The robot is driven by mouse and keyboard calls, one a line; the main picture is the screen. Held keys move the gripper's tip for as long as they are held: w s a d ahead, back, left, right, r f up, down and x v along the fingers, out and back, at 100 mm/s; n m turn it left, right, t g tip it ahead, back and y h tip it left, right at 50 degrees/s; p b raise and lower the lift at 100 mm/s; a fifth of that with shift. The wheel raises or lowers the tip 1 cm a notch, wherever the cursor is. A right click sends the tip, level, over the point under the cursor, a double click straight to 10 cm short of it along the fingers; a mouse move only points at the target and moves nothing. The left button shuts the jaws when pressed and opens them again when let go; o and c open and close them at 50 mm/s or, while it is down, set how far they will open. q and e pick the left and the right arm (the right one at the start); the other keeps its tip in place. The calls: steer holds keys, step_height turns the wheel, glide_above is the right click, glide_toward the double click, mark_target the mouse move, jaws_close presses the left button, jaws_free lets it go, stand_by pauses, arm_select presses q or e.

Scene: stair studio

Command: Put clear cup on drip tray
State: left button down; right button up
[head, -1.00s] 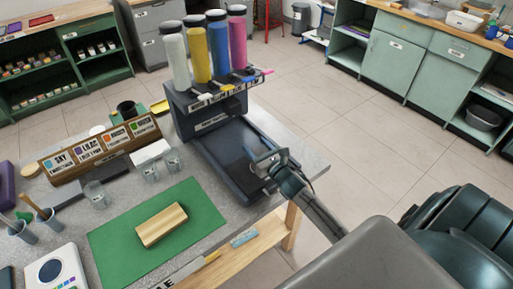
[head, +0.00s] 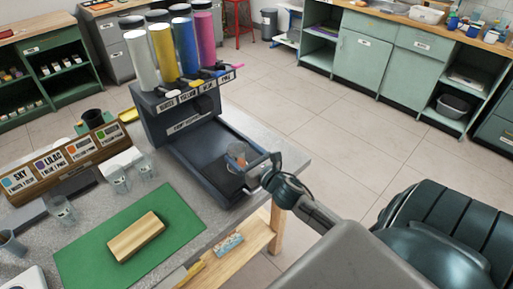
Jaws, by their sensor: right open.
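A clear cup (head: 237,157) with a small orange patch stands on the dark drip tray (head: 205,160) of the dispenser, towards its right side. My right gripper (head: 257,166) is open, just to the right of this cup at the tray's right edge. The cup looks free of the fingers, though a light touch cannot be ruled out. Other clear cups stand on the grey table left of the tray: two close together (head: 147,168) and one farther left (head: 62,209). My left gripper is out of view.
The dispenser (head: 180,120) carries white, yellow, blue and pink bottles above the tray. A green mat (head: 85,250) with a wooden block (head: 135,237) lies in front. A labelled wooden rack (head: 60,160) stands at left. Open floor lies to the right.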

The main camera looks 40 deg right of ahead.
steer(key=s+b, duration=0.1)
steer(key=s, duration=0.1)
steer(key=s+b, duration=0.1)
steer(key=s, duration=0.1)
steer(key=shift+s+f, duration=0.2)
steer(key=shift+s, duration=0.1)
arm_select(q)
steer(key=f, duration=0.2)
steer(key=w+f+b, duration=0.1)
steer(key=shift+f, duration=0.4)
arm_select(e)
steer(key=shift+s+r, duration=0.25)
steer(key=shift+s, duration=0.65)
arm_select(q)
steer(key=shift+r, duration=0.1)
arm_select(e)
steer(key=shift+r, duration=0.1)
arm_select(q)
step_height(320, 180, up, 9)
steer(key=p, duration=0.9)
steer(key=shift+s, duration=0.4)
arm_select(e)
step_height(320, 180, up, 9)
